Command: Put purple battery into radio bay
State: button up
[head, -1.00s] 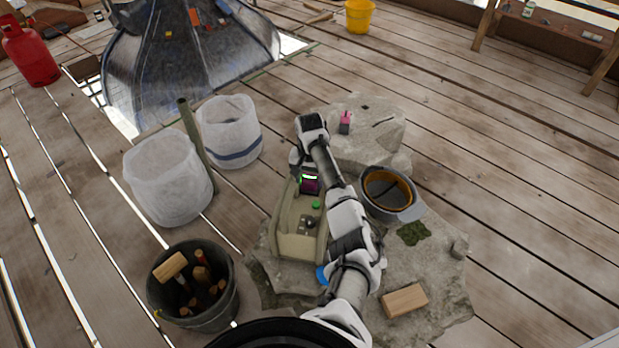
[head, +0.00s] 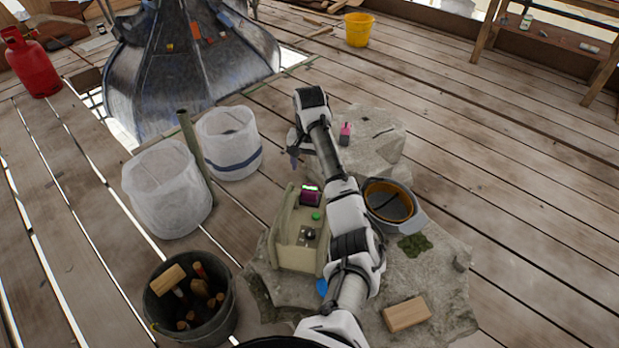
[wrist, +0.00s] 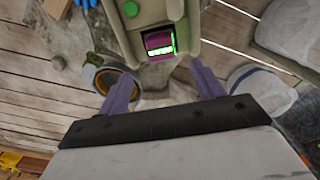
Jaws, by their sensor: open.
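The radio (head: 296,252) is an olive box on the near stone slab. The purple battery (head: 310,196) sits in the bay at its far end; in the wrist view the battery (wrist: 159,41) shows inside the green-edged opening with a lit green strip. How deep it sits I cannot tell. My gripper (head: 294,162) is open and empty, beyond the radio and apart from the battery. In the wrist view, my purple fingers (wrist: 160,72) stand apart with the radio's end ahead of them. A pink-topped dark object (head: 345,133) stands on the far stone.
A wood block (head: 406,314) and moss (head: 413,245) are on the slab. A tool bucket (head: 190,330) and white sacks (head: 165,190) stand left. Planks at right are mostly clear.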

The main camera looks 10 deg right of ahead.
jog(key=shift+r, duration=0.75)
jog(key=shift+a, duration=0.1)
